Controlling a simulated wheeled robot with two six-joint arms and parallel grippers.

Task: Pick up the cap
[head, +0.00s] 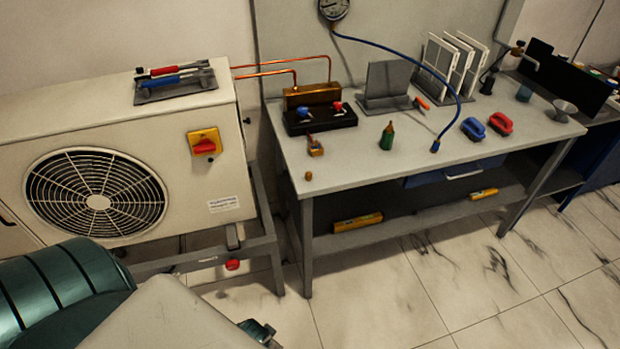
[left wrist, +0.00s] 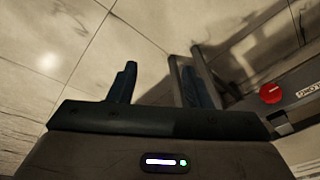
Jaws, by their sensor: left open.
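A small brass-coloured cap (head: 308,175) sits on the workbench (head: 350,168) near its front left corner. Another brass fitting (head: 315,147) stands just behind it. My left gripper (head: 262,331) shows only in part at the bottom of the head view, low over the floor and well below the bench top. In the left wrist view the left gripper (left wrist: 155,76) has its two dark fingers apart with nothing between them. The cap does not show in the left wrist view. My right gripper is not in view.
A fan unit (head: 98,195) on a grey stand (head: 262,210) is left of the bench. Its red round knob (left wrist: 270,93) shows right of the fingers. A black valve block (head: 320,120), green bottle (head: 387,137) and blue hose (head: 445,125) occupy the bench.

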